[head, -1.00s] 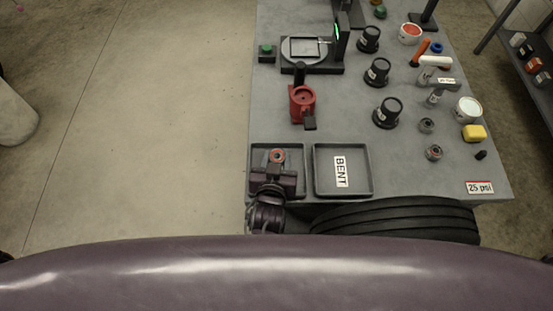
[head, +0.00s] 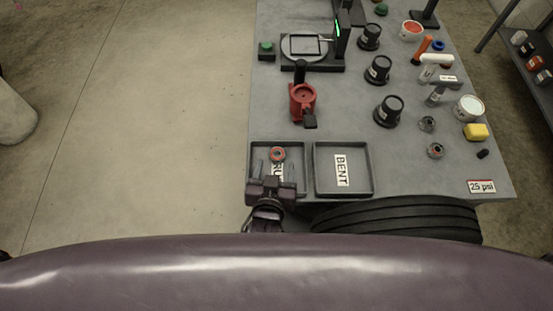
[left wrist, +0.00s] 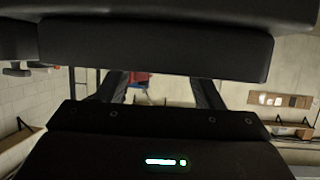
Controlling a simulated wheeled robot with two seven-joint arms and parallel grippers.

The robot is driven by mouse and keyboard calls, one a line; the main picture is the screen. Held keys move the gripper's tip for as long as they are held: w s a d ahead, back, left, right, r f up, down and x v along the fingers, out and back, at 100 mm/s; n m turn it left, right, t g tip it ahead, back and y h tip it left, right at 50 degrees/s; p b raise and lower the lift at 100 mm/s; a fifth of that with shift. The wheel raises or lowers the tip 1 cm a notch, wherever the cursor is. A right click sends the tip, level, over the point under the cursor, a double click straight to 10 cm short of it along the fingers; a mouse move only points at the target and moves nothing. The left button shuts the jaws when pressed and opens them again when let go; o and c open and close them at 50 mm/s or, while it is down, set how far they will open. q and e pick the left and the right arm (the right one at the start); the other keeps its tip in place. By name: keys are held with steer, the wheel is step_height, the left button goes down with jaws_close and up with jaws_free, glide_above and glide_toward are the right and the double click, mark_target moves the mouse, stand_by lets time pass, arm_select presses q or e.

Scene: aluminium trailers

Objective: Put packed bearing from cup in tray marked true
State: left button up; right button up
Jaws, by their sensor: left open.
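The packed bearing (head: 278,154), a small ring with an orange-red face, lies in the back part of the left tray (head: 299,160). That tray's label is partly covered by my gripper; only letters like "RU" show. My left gripper (head: 275,170) is open over the front of this tray, its fingers apart and pointing toward the bearing, with nothing between them. In the left wrist view its two dark fingers also stand apart (left wrist: 162,95). The tray marked BENT (head: 360,185) is beside it, empty. The red cup-like tool (head: 303,98) stands behind the trays, empty-looking. My right gripper is not visible.
Several black cups (head: 388,111) stand at the table's middle right. A black tyre (head: 400,220) sits at the front edge. A gauge stand (head: 310,48) is at the back.

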arm_select(q)
steer(key=v, duration=0.7)
steer(key=shift+s+r+b, duration=0.15)
steer(key=shift+s+b, duration=0.15)
steer(key=shift+b, duration=0.05)
